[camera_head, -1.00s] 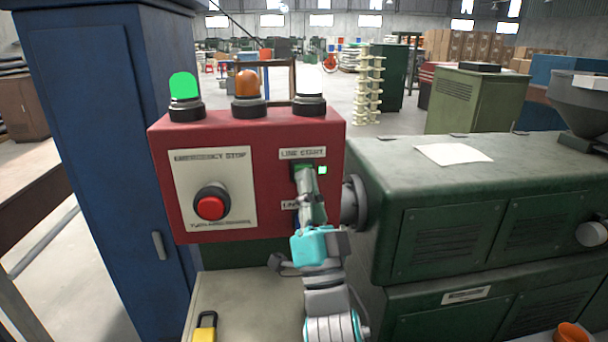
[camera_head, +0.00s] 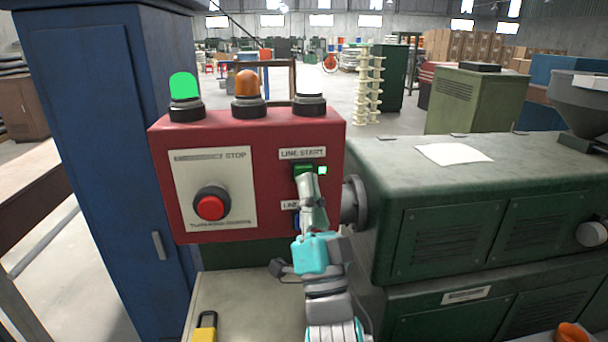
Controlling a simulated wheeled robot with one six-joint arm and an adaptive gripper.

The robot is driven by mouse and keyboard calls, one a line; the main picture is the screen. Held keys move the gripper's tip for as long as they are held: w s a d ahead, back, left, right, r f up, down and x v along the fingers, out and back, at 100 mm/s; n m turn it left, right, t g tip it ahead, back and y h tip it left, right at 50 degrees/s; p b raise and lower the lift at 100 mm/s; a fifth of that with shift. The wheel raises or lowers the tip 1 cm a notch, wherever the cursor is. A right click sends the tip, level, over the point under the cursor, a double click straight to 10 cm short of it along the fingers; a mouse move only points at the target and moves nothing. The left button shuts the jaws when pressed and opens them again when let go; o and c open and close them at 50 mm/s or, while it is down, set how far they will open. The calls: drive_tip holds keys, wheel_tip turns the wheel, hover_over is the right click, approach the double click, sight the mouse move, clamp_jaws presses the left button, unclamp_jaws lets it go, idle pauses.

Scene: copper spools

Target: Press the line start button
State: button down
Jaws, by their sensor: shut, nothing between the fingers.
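The red control box (camera_head: 272,185) stands in the middle of the view. Its green line start button (camera_head: 303,170) sits under the "LINE START" label (camera_head: 302,153), with a small lit green indicator (camera_head: 322,170) to its right. My gripper (camera_head: 309,181) is shut and empty, its tips just below and in front of the green button. The button's upper part shows; its lower part is hidden behind the tips. I cannot tell from this view whether they touch. Below, a blue button (camera_head: 297,221) is mostly hidden by my gripper.
The red emergency stop knob (camera_head: 210,207) is left on the same box. A lit green lamp (camera_head: 184,88) and an amber lamp (camera_head: 247,86) stand on top. A green machine (camera_head: 480,215) is close on the right.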

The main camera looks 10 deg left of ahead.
drive_tip(key=shift+s, duration=0.1)
drive_tip(key=shift+s+d, duration=0.25)
drive_tip(key=shift+s, duration=0.55)
drive_tip(key=shift+s+d, duration=0.2)
drive_tip(key=shift+s, duration=0.55)
drive_tip(key=shift+s+d, duration=0.25)
drive_tip(key=shift+s, duration=0.55)
drive_tip(key=shift+f, duration=0.1)
drive_tip(key=s+d+f+n+g+h, duration=0.15)
drive_tip(key=s+d+f, duration=0.3)
drive_tip(key=f, duration=0.45)
drive_tip(key=s+d+f+g+h, duration=0.1)
drive_tip(key=s+d+f+h, duration=0.3)
drive_tip(key=f, duration=0.6)
drive_tip(key=s+d+f+n+g+y, duration=0.1)
drive_tip(key=s+d+f+g, duration=0.15)
drive_tip(key=d+f, duration=0.45)
drive_tip(key=s+d+f+g+h, duration=0.1)
drive_tip(key=s+f, duration=0.3)
drive_tip(key=s, duration=0.5)
drive_tip(key=s+d+f+g+h, duration=0.2)
drive_tip(key=s+d+f, duration=0.2)
drive_tip(key=s, duration=0.5)
drive_tip(key=s+d+f+g+h, duration=0.2)
drive_tip(key=s+f, duration=0.3)
drive_tip(key=s, duration=0.4)
drive_tip(key=shift+d+h, duration=0.2)
drive_tip(key=shift+h, duration=0.15)
drive_tip(key=shift+n, duration=0.25)
